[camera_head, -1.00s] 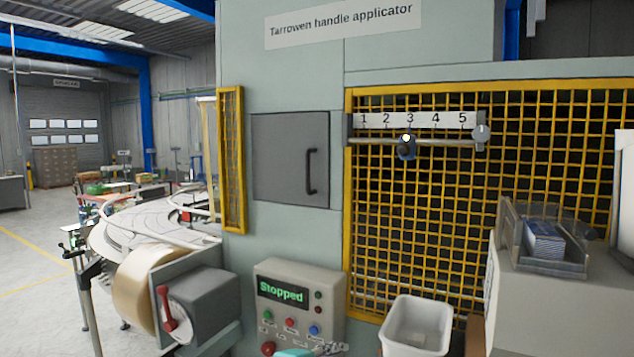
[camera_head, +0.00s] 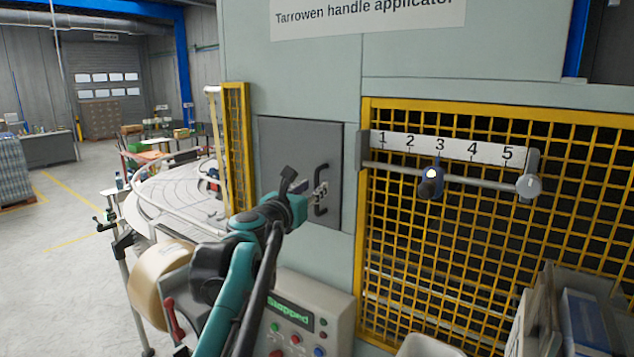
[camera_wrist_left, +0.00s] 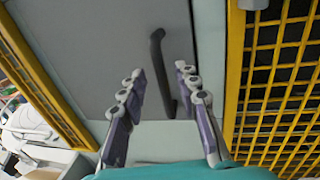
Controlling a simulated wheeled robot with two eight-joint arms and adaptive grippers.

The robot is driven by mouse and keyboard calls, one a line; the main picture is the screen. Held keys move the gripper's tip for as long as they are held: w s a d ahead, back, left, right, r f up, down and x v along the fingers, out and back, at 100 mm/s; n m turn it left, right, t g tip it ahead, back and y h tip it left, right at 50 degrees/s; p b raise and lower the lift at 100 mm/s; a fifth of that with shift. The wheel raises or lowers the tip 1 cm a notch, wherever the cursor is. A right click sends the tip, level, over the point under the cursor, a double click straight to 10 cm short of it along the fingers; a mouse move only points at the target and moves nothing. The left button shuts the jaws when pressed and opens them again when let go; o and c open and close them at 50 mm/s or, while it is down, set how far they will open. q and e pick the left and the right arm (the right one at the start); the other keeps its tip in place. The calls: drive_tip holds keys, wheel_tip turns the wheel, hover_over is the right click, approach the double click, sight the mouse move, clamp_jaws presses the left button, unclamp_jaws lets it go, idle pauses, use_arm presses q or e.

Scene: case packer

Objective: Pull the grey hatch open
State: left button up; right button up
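The grey hatch (camera_head: 290,145) is a flat square door on the pale green machine front, and it looks shut. Its dark upright bar handle (camera_head: 320,210) is on the hatch's right side, partly covered by my gripper. My left gripper (camera_head: 318,190) is at the handle. In the left wrist view the two fingers (camera_wrist_left: 160,75) are open, and the handle (camera_wrist_left: 157,55) shows in the gap between them. I cannot tell whether the fingers touch it. The hatch (camera_wrist_left: 100,60) fills the background there. My right gripper is not in view.
A yellow mesh guard (camera_head: 480,240) stands right of the hatch, with a numbered rail (camera_head: 470,180) across it. A narrow yellow mesh panel (camera_head: 236,140) is on the left. Below are a control box (camera_head: 335,325) reading "Stopped" and a tape roll (camera_head: 150,285).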

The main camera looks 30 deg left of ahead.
sight(316, 186)
use_arm(q)
drive_tip(key=w, duration=0.3)
drive_tip(key=shift+w+a+f, duration=0.1)
drive_tip(key=shift+a, duration=0.05)
drive_tip(key=shift+s, duration=0.2)
drive_tip(key=shift+w, duration=0.15)
clamp_jaws()
